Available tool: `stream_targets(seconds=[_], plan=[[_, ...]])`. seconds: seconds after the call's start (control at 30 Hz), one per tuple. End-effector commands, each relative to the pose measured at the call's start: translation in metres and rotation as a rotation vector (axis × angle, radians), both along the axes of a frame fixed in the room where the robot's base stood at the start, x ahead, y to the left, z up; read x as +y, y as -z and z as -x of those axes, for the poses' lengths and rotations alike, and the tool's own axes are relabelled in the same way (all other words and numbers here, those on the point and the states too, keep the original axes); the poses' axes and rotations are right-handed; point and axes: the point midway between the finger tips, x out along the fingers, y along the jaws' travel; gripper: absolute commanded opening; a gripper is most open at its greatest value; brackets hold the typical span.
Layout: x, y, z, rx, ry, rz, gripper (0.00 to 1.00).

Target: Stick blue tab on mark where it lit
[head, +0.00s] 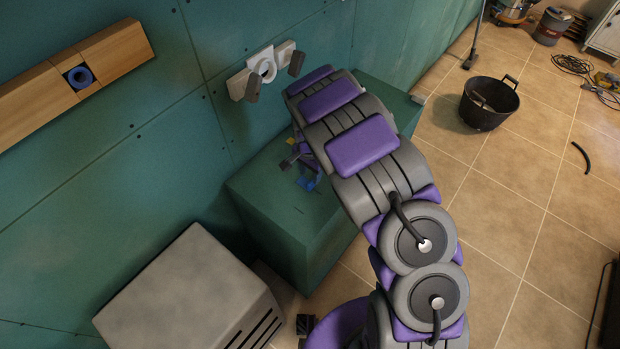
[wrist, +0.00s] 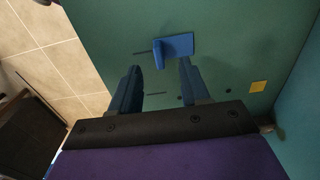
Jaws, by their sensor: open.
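A bright blue tab (wrist: 178,46) lies on the green box top in the wrist view, with a raised or folded left edge. My gripper (wrist: 160,65) is open and empty, its two blue fingers apart, with the tab just beyond their tips. In the head view, my gripper (head: 298,163) is low over the green box, partly hidden by my arm. Short dark marks (wrist: 155,93) show on the green surface; one meets the tab's left side. No lit mark can be made out.
The green box (head: 305,230) stands against the green wall (head: 150,160). A yellow square (wrist: 258,86) lies on its top. A wooden rail (head: 115,50) holding a blue ring and a white fixture (head: 262,68) are on the wall. A grey cabinet (head: 190,295) stands lower left.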

Motion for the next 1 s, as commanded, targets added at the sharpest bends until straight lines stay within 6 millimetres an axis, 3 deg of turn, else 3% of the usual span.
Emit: stream_targets(seconds=[0.2, 0.5, 0.7, 1.0], plan=[[0.001, -0.053, -0.001, -0.004, -0.001, 0.0, 0.46], [0.001, -0.105, -0.001, 0.0, 0.0, 0.002, 0.46], [0.001, -0.117, 0.0, 0.005, -0.001, 0.003, 0.46], [0.001, -0.118, 0.0, 0.005, -0.001, 0.003, 0.46]])
